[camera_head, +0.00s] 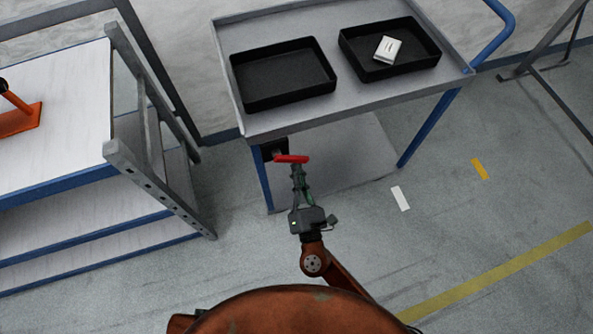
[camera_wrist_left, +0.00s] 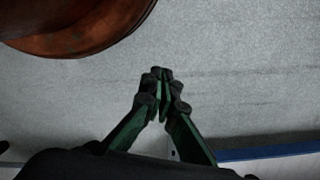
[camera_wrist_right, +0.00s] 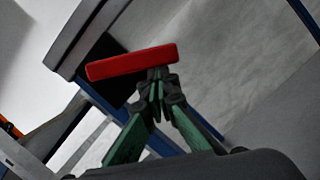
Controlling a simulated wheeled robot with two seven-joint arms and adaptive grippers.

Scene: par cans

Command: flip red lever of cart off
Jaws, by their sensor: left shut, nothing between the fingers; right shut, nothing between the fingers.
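The red lever (camera_head: 291,159) sits on a black box (camera_head: 273,150) at the front left leg of the grey cart (camera_head: 350,111). In the head view the lever lies about level, pointing right. My right gripper (camera_head: 298,168) is shut and empty, with its tips right at the lever's near side. In the right wrist view the lever (camera_wrist_right: 132,62) lies across just beyond the shut fingertips (camera_wrist_right: 157,78); I cannot tell whether they touch. My left gripper (camera_wrist_left: 161,75) is shut and empty above bare floor in the left wrist view; it does not show in the head view.
Two black trays stand on the cart top, the left one (camera_head: 283,97) empty, the right one (camera_head: 425,64) holding a white box (camera_head: 387,49). A workbench (camera_head: 50,120) with a grey frame stands at the left. The floor (camera_head: 470,220) to the right is open.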

